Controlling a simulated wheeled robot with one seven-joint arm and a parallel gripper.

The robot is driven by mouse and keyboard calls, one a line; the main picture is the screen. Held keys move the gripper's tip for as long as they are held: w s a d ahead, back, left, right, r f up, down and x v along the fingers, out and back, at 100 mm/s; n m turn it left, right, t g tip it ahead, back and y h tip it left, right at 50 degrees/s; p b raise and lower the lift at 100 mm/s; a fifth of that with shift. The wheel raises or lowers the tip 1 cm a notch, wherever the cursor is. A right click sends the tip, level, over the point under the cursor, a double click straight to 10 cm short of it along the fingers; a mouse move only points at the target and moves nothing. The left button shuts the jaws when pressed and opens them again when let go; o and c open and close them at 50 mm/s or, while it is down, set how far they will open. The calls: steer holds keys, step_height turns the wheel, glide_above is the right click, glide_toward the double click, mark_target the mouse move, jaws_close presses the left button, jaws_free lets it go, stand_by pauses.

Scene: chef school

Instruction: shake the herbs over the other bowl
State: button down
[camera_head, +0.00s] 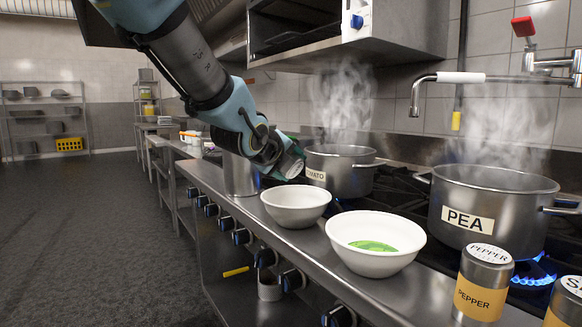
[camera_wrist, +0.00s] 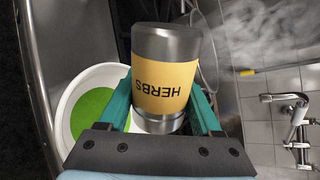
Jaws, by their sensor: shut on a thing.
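My gripper (camera_head: 272,155) is shut on the herbs shaker (camera_head: 292,162), which is tilted above and just behind the nearer-left white bowl (camera_head: 297,218). In the wrist view, the silver shaker (camera_wrist: 165,82) with its yellow HERBS label sits between the teal fingers of my gripper (camera_wrist: 163,112). A second white bowl (camera_head: 375,262) stands to the right and holds something green. The left bowl shows only white inner wall in the head view. A white bowl with green inside (camera_wrist: 95,110) shows left of the shaker in the wrist view; I cannot tell which bowl it is.
Steaming TOMATO pot (camera_head: 340,172) and PEA pot (camera_head: 492,208) stand on the stove behind the bowls. A pepper shaker (camera_head: 483,285) and another shaker (camera_head: 566,303) stand at the front right. A tap (camera_head: 450,78) reaches over the stove. The floor at left is clear.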

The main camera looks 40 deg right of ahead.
steer(key=shift+r+p, duration=0.85)
steer(key=shift+r, duration=0.7)
step_height(320, 180, down, 3)
steer(key=b, duration=0.4)
steer(key=shift+f, duration=0.15)
steer(key=shift+r+p, duration=0.7)
steer(key=shift+r, duration=1)
step_height(320, 180, down, 4)
steer(key=b, duration=0.4)
steer(key=shift+r, duration=0.2)
step_height(320, 180, up, 4)
steer(key=shift+f+p, duration=0.1)
steer(key=shift+p, duration=1.05)
steer(key=shift+f, duration=0.2)
steer(key=p, duration=0.4)
steer(key=shift+r, duration=0.25)
steer(key=p, duration=0.4)
steer(key=shift+f+n+g+p, duration=0.1)
steer(key=shift+n+g+p, duration=0.25)
steer(key=shift+n+g, duration=0.05)
